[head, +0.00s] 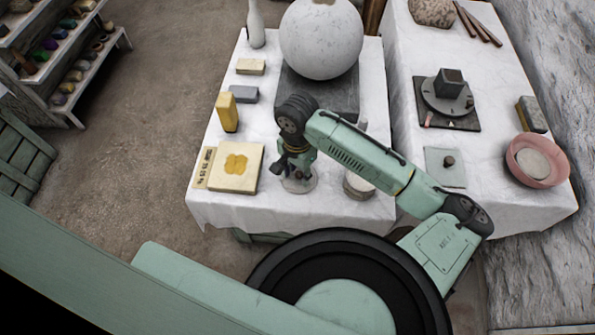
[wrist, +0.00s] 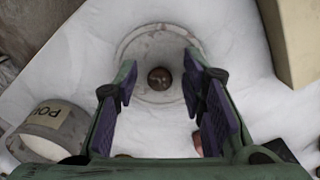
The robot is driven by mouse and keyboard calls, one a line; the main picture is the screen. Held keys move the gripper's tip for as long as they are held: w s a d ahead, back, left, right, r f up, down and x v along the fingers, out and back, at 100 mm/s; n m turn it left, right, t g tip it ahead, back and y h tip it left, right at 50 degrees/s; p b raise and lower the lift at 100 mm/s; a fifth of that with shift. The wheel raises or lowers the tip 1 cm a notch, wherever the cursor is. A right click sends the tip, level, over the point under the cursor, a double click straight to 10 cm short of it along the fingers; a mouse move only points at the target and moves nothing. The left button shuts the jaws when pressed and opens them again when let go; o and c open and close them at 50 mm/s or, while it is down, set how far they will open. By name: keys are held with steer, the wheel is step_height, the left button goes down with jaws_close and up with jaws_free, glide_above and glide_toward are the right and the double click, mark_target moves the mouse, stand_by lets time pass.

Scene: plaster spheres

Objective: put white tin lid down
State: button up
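The white tin lid (wrist: 145,47) is round and pale, with a dark brown knob (wrist: 160,77) at its middle. It appears to lie flat on the white cloth. In the head view the lid (head: 300,185) shows partly, beneath my gripper (head: 291,166), near the table's front edge. In the wrist view my gripper (wrist: 162,90) is open, with purple finger pads on either side of the knob and visible gaps between. Nothing is held. A round tin with a lettered band (wrist: 48,130) stands beside the lid; it also shows in the head view (head: 357,187).
A cream block with a yellow pattern (head: 237,167) lies left of the lid. A yellow block (head: 227,113) and a big white sphere (head: 321,40) on a dark plinth stand farther back. A second cloth-covered table (head: 505,205) is at right. Bare cloth lies between lid and front edge.

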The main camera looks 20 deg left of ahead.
mark_target(297, 175)
step_height(297, 175, up, 12)
steer(key=shift+r, duration=0.2)
stand_by(0.4)
